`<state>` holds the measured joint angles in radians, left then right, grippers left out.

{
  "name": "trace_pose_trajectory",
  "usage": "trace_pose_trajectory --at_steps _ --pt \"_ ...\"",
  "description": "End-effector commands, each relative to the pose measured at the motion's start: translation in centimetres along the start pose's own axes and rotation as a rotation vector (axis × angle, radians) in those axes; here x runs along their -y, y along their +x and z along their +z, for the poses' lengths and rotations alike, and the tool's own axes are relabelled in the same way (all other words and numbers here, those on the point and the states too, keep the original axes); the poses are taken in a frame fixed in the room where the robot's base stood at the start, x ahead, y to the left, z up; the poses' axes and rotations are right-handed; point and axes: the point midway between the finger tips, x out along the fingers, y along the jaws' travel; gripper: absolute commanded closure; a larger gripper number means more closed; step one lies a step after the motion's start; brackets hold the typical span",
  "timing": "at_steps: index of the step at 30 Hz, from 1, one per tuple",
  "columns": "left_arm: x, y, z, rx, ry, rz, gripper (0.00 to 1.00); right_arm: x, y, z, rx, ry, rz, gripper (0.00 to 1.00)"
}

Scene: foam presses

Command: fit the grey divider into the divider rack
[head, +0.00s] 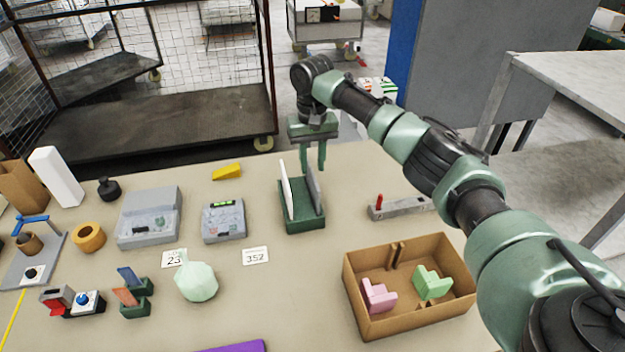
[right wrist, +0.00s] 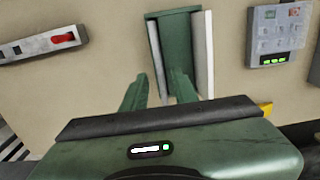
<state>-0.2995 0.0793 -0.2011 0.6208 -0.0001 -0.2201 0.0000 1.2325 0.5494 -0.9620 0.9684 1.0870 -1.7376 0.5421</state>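The green divider rack (head: 303,222) stands on the table, left of my right arm. The grey divider (head: 314,186) stands upright at its right side, its lower edge down in the rack. In the right wrist view the grey divider (right wrist: 157,62) shows as a thin strip along the rack (right wrist: 181,40). A white divider (head: 287,188) stands at the rack's other side. My right gripper (head: 313,158) is above and behind the grey divider. Its fingers (right wrist: 157,92) are apart, one to each side of the strip's line, with nothing visibly clamped. My left gripper is not in view.
A cardboard box (head: 408,319) with pink and green blocks stands at front right. A grey bar with a red knob (head: 400,207) lies right of the rack. A grey device (head: 223,221) and a yellow wedge (head: 227,172) are left of it. Bare table lies in front of the rack.

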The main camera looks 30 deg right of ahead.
Motion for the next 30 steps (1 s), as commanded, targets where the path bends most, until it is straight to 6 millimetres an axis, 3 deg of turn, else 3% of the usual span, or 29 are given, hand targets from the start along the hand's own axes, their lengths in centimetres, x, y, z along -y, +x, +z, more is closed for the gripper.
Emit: trace_pose_trajectory --at_steps 3,9,26,30 --pt "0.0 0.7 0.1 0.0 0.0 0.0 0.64 0.0 -2.2 -0.1 -0.003 0.0 -0.002 0.71" --pt "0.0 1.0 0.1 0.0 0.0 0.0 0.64 0.0 -4.5 -0.1 -0.001 0.001 0.0 0.71" --pt "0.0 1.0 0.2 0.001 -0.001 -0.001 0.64 0.0 -5.0 0.0 0.001 0.0 0.0 0.71" --pt "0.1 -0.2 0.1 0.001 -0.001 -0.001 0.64 0.0 -6.2 0.0 0.0 0.0 0.0 0.71"
